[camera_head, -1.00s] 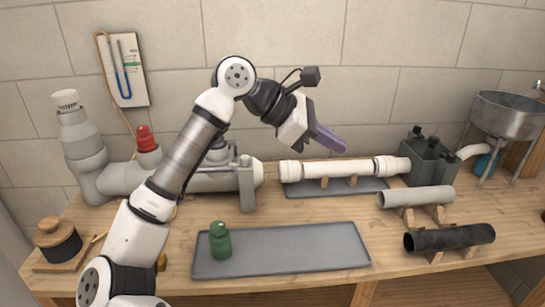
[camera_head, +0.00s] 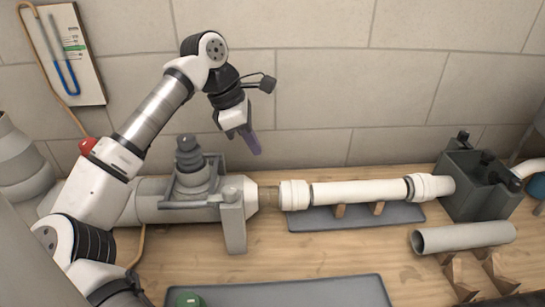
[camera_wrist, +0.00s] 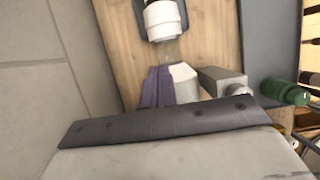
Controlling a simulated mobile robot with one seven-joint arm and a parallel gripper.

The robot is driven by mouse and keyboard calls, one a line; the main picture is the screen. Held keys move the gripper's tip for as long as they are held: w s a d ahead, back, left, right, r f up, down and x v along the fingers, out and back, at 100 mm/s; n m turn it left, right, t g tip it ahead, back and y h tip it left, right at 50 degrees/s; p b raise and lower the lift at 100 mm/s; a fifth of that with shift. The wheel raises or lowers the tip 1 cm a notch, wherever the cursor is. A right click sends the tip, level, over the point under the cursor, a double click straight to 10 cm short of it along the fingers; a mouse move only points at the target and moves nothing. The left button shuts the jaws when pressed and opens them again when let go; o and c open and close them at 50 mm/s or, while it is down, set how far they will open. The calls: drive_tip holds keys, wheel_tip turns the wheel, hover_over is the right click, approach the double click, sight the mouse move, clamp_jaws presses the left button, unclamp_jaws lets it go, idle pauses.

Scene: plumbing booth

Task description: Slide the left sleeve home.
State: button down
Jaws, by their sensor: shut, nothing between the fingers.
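The left sleeve (camera_head: 295,194) is a white collar at the left end of the white pipe (camera_head: 358,191). A tan stub (camera_head: 268,197) shows between it and the grey fitting (camera_head: 225,198) on its left. The right sleeve (camera_head: 431,187), also white, sits at the pipe's right end by a dark grey box. My gripper (camera_head: 254,147) has purple fingers, shut and empty, pointing down above and left of the left sleeve, apart from it.
Two wooden supports (camera_head: 339,211) hold the pipe over a grey mat (camera_head: 405,214). A loose grey pipe (camera_head: 463,236) lies at the right. A grey tray (camera_head: 300,291) and a green bottle (camera_head: 190,299) are in front. The tiled wall is close behind.

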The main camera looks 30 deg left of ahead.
sight(297, 180)
drive_tip(key=x, duration=0.6)
drive_tip(key=p+x, duration=0.1)
drive_tip(key=x, duration=0.3)
drive_tip(key=shift+w+a, duration=0.25)
drive_tip(key=shift+w, duration=0.05)
drive_tip(key=shift+w+d+f+b, duration=0.1)
drive_tip(key=shift+w+d+b, duration=0.15)
drive_tip(key=shift+d+b, duration=0.05)
drive_tip(key=w+d+b, duration=0.2)
drive_tip(key=d, duration=0.1)
drive_tip(key=shift+w+d, duration=0.25)
drive_tip(key=shift+w, duration=0.05)
drive_tip(key=shift+r, duration=0.25)
